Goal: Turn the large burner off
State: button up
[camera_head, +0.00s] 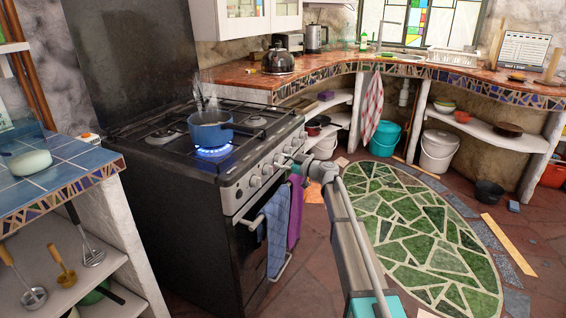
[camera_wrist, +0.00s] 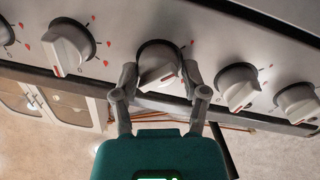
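The stove (camera_head: 180,190) is black with a light front panel and a row of knobs. A blue pot (camera_head: 210,131) stands on the large burner, and a blue flame (camera_head: 213,152) burns under it. Steam rises above the pot. My gripper (camera_head: 297,157) is at the right part of the knob row. In the wrist view my gripper (camera_wrist: 161,77) has one finger on each side of a grey knob (camera_wrist: 158,58). I cannot tell whether the fingers press on it. Other knobs sit to its left (camera_wrist: 68,46) and right (camera_wrist: 237,86).
Blue (camera_head: 275,230) and purple (camera_head: 295,212) towels hang on the oven handle, below my gripper. A kettle (camera_head: 278,62) stands on the curved mosaic counter. The green mosaic floor (camera_head: 415,235) to the right is mostly clear.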

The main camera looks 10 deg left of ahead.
jog(key=c, duration=0.4)
jog(key=shift+d, duration=0.35)
jog(key=shift+c, duration=0.6)
jog(key=shift+s+a, duration=0.1)
jog(key=shift+a, duration=0.25)
